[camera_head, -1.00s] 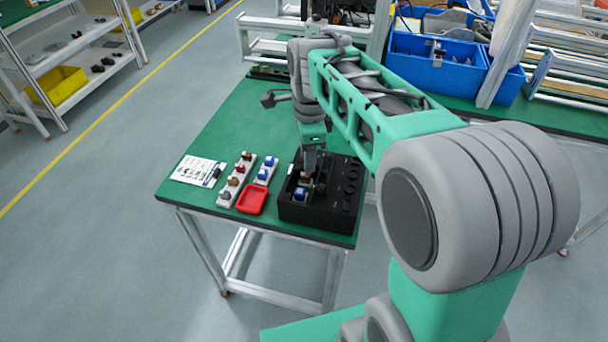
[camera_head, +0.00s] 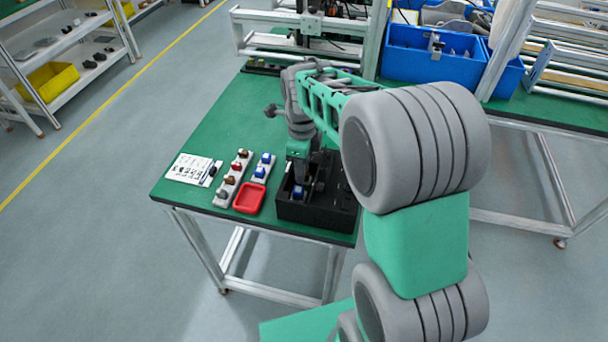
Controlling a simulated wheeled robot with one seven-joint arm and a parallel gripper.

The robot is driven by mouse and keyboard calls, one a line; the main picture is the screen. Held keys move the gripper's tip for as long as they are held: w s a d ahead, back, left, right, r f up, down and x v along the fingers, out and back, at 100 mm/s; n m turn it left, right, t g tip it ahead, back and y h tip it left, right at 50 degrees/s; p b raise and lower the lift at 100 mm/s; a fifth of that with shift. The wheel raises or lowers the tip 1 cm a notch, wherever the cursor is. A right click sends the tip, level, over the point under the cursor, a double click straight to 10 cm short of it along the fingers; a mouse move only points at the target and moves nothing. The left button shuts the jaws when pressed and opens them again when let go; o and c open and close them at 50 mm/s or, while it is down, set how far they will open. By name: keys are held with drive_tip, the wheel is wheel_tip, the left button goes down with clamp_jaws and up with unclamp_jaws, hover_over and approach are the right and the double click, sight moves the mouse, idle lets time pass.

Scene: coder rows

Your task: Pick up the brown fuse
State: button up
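My gripper (camera_head: 301,176) points down into the left part of the black box (camera_head: 316,213) on the green table. Its fingertips are small and dark against the box, so I cannot tell whether they are open or shut. A blue fuse (camera_head: 298,192) sits in the box just in front of the gripper.
A shorter white strip with blue fuses (camera_head: 260,172) stands between the left strip and the box. A red tray (camera_head: 249,198) lies in front of it. A printed sheet (camera_head: 190,168) lies at the left. The green table (camera_head: 228,125) is clear behind these.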

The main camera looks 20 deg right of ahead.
clamp_jaws()
idle(1.3)
